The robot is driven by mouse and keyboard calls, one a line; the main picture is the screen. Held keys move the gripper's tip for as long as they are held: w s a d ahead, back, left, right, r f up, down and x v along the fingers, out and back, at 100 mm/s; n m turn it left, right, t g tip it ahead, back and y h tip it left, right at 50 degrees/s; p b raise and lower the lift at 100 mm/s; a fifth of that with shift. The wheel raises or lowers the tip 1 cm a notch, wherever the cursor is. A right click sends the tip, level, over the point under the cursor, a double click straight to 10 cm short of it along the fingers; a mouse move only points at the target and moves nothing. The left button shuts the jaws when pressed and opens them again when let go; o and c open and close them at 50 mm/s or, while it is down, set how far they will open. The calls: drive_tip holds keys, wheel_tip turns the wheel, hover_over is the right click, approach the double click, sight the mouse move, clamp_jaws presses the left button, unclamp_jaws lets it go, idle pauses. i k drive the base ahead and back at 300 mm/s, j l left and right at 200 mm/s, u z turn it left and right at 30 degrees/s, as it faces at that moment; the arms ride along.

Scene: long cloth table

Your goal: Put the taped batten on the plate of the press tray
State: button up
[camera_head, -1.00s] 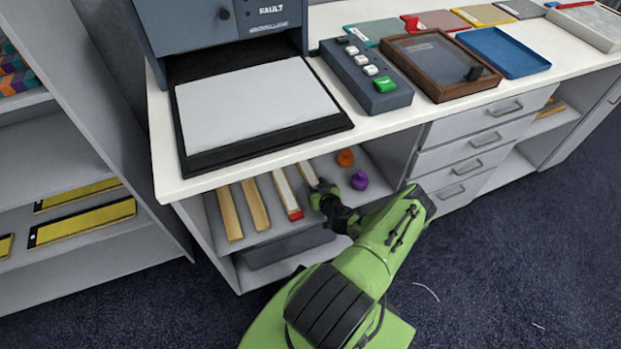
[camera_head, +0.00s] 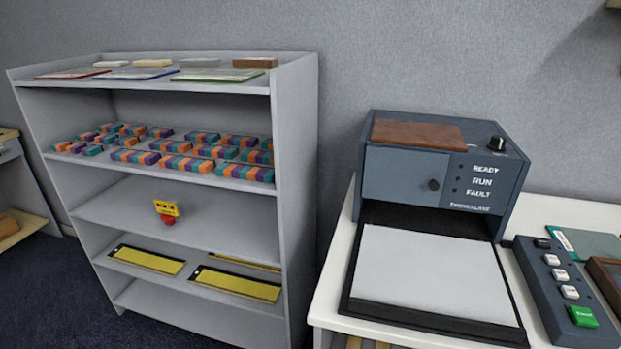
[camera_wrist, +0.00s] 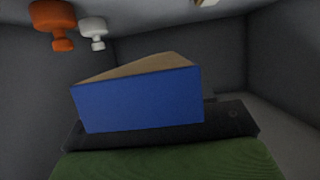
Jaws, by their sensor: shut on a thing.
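In the wrist view, a batten with a blue taped end (camera_wrist: 138,102) and a bare wood face lies across my gripper (camera_wrist: 160,130). My gripper is shut on it; the fingertips are mostly hidden behind the batten. The surroundings there are grey panels, like the inside of the shelf space under the table. In the head view, the press tray's pale plate (camera_head: 430,270) lies bare on the black tray (camera_head: 430,326), pulled out in front of the press (camera_head: 435,175). My arm is out of the head view.
An orange knob (camera_wrist: 52,22) and a white knob (camera_wrist: 93,32) show near my gripper. Right of the tray is a button box (camera_head: 565,290) with a green button. A grey shelf unit (camera_head: 297,190) with colored blocks and yellow strips stands left of the table.

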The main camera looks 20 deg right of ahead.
sight(430, 269)
drive_tip(key=k+j, duration=0.75)
drive_tip(key=k, duration=0.1)
